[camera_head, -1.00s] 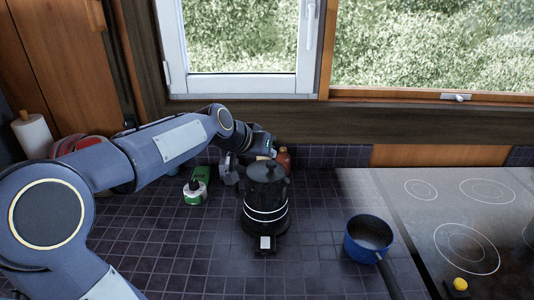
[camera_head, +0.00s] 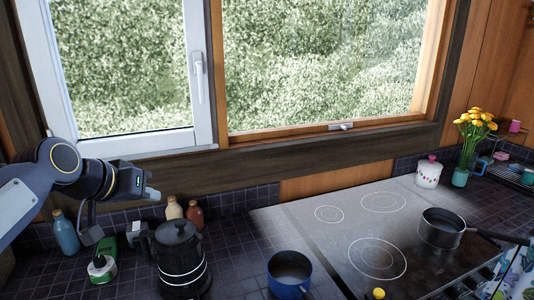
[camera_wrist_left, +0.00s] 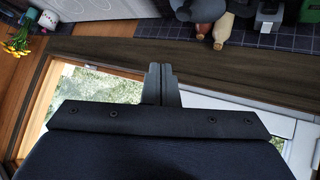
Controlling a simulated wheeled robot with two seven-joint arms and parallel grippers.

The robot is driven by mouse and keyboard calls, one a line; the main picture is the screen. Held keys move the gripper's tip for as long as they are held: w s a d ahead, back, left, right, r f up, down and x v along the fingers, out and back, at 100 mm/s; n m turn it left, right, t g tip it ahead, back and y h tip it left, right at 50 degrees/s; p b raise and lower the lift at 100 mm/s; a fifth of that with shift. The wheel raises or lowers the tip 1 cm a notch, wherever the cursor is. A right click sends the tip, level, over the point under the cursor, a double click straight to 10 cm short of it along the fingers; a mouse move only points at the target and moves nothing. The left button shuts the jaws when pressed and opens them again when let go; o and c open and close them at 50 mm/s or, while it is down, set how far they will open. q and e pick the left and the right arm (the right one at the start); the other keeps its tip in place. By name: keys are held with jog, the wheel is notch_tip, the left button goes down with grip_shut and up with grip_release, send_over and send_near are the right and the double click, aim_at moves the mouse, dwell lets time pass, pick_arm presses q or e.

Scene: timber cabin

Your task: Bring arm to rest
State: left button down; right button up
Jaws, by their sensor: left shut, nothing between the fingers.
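My left arm comes in from the left in the head view. Its gripper (camera_head: 152,194) is in the air in front of the wall below the window, above the back of the counter. In the left wrist view the two fingers (camera_wrist_left: 160,70) are together, with nothing between them. The black kettle (camera_head: 180,258) stands on the tiled counter, below and right of the gripper, apart from it. My right gripper is not in view.
Bottles (camera_head: 174,209) stand behind the kettle, and a blue bottle (camera_head: 65,233) stands left. A blue pot (camera_head: 289,274) is right of the kettle. The hob (camera_head: 330,240) holds a dark saucepan (camera_head: 440,230). A vase of yellow flowers (camera_head: 468,150) stands far right. The window (camera_head: 140,70) is behind.

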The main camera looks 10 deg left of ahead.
pick_arm(q)
jog(key=s+d+f+g+h, duration=0.1)
jog(key=s+d+f+g, duration=0.1)
jog(key=s+d+f, duration=0.4)
jog(key=s+d+f+g, duration=0.2)
jog(key=s+d+f, duration=0.5)
jog(key=s+f, duration=0.7)
jog(key=shift+s+f+h, duration=0.35)
jog(key=shift+s+h, duration=0.05)
jog(key=shift+s, duration=0.05)
